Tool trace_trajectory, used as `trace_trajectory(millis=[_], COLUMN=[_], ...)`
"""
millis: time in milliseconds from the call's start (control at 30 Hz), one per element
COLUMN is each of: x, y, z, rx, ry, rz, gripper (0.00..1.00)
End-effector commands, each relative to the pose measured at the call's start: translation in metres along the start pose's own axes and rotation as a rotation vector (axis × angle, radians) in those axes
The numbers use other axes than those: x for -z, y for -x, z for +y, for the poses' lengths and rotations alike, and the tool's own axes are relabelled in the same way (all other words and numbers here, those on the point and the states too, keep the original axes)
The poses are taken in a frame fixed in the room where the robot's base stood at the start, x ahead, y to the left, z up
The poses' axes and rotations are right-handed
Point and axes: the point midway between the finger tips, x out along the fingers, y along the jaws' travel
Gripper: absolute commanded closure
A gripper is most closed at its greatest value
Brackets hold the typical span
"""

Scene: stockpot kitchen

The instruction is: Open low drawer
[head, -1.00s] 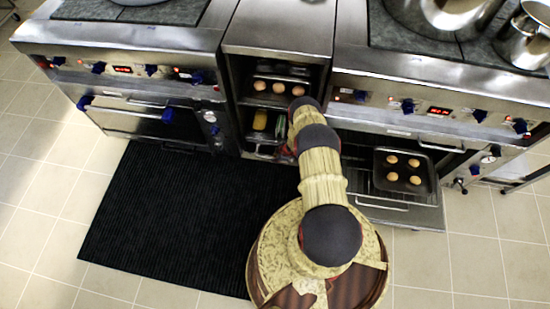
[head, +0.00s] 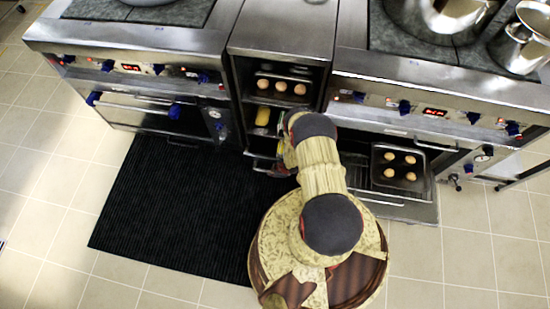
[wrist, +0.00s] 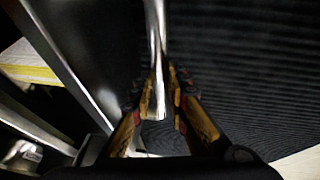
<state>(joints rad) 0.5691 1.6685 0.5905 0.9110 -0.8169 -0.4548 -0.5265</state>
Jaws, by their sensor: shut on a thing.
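The low drawer (head: 262,157) is at the bottom of the narrow middle cabinet, partly hidden behind my arm in the head view. It appears to stand slightly out from the cabinet. In the wrist view its metal front edge (wrist: 70,62) runs diagonally at the left. A shiny metal bar handle (wrist: 156,35) comes down from the top of the wrist view. My gripper (wrist: 158,92) is shut on this handle, with one orange-and-dark finger on each side. In the head view my arm hides most of the gripper.
A black ribbed mat (head: 180,215) lies on the floor left of my base. At right, an open oven drawer holds a tray (head: 425,180) of round brown items. A shelf with eggs (head: 282,86) and a yellow item (head: 263,116) are above the low drawer.

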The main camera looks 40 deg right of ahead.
Motion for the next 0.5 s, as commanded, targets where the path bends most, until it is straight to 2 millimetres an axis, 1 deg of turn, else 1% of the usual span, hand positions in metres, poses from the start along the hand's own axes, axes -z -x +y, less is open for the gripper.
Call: trace_trajectory(millis=[33, 200, 400, 500], x=[0.003, 0.006, 0.009, 0.010], y=[0.006, 0.013, 0.020, 0.023], z=[-0.015, -0.060, -0.104, -0.121], rx=[0.004, 0.003, 0.001, 0.000], ry=[0.000, 0.001, 0.002, 0.003], rz=[-0.001, -0.001, 0.000, 0.001], gripper=[1.00, 1.00, 1.00, 1.00])
